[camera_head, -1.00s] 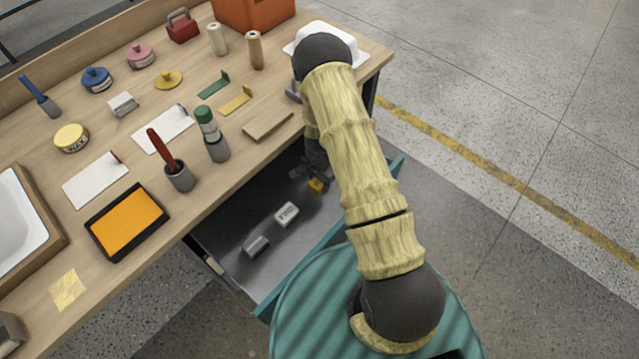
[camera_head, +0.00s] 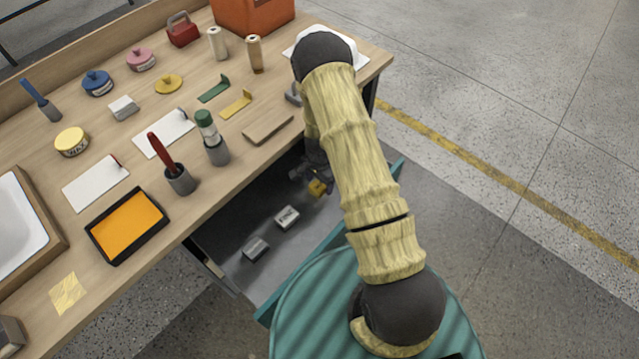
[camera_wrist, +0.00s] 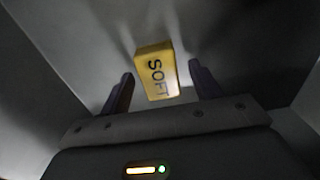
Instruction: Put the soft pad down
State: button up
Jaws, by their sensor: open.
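The soft pad is a small yellow block (camera_wrist: 156,72) with "SOFT" printed on it, seen in the wrist view. It lies on the grey floor of the open drawer and also shows in the head view (camera_head: 317,188). My gripper (camera_wrist: 160,85) is open, with one finger on each side of the pad and gaps visible between fingers and pad. In the head view my gripper (camera_head: 305,175) is inside the drawer, partly hidden by my arm.
Two grey blocks lie in the drawer (camera_head: 235,225), a lettered one (camera_head: 287,217) and another (camera_head: 256,249) nearer its front left. The wooden bench (camera_head: 215,130) above holds tins, brush holders and an orange tray (camera_head: 127,224). Drawer walls stand around my gripper.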

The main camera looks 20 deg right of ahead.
aim_at(320, 184)
notch_tip(320, 184, up, 6)
jog(key=shift+r, duration=0.1)
dwell(0.9)
